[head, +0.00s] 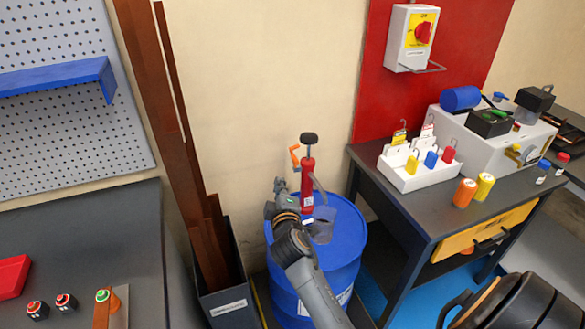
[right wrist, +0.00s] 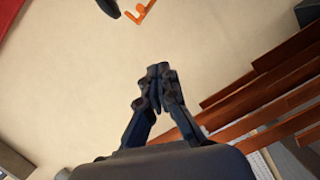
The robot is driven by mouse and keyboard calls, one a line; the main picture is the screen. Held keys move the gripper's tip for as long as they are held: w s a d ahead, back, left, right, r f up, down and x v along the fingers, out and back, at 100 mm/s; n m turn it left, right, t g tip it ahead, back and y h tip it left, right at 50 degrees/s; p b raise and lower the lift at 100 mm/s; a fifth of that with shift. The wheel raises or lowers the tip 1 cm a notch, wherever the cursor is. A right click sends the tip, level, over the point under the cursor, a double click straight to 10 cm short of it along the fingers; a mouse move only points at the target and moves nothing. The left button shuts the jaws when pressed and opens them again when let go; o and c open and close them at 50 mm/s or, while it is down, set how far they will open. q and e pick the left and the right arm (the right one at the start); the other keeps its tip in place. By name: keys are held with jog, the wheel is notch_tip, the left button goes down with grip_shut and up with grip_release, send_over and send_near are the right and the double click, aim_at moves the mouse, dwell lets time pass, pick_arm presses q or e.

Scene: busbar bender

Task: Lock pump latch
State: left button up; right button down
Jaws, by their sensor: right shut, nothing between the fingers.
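The red hand pump (head: 308,182) stands upright on the blue drum (head: 347,240). It has a black knob (head: 309,139) on top, and the orange latch (head: 295,155) sticks out on its upper left, angled upward. In the right wrist view the orange latch (right wrist: 141,12) and part of the black knob (right wrist: 108,7) show at the top edge. My right gripper (head: 280,184) appears just left of the pump in the head view, lower than the latch. Its fingers (right wrist: 158,72) are shut and empty, with a visible gap to the latch. My left gripper is not in view.
Copper bars (head: 180,140) stand in a dark bin (head: 228,298) left of the drum. A dark table (head: 400,215) with a white tray (head: 412,180) of padlocks stands right. A red switch (head: 423,32) hangs above. A workbench (head: 90,230) is at left.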

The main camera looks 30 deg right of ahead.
aim_at(297, 160)
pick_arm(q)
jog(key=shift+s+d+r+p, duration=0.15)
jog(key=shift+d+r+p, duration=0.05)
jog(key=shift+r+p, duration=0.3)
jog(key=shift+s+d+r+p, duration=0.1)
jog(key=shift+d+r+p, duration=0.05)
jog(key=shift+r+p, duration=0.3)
pick_arm(e)
jog(key=w+d+f, duration=0.1)
jog(key=w+d, duration=0.6)
jog(key=d, duration=0.1)
jog(key=shift+w+d+f, duration=0.2)
jog(key=shift+w+d, duration=0.15)
jog(key=shift+w, duration=0.05)
jog(key=shift+s+d+r+m+p, duration=0.1)
jog(key=shift+d+r+m+p, duration=0.45)
jog(key=shift+p, duration=0.35)
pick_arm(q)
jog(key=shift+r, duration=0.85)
pick_arm(e)
jog(key=shift+s+d+f, duration=0.1)
jog(key=shift+d+f, duration=0.1)
jog(key=shift+d, duration=0.2)
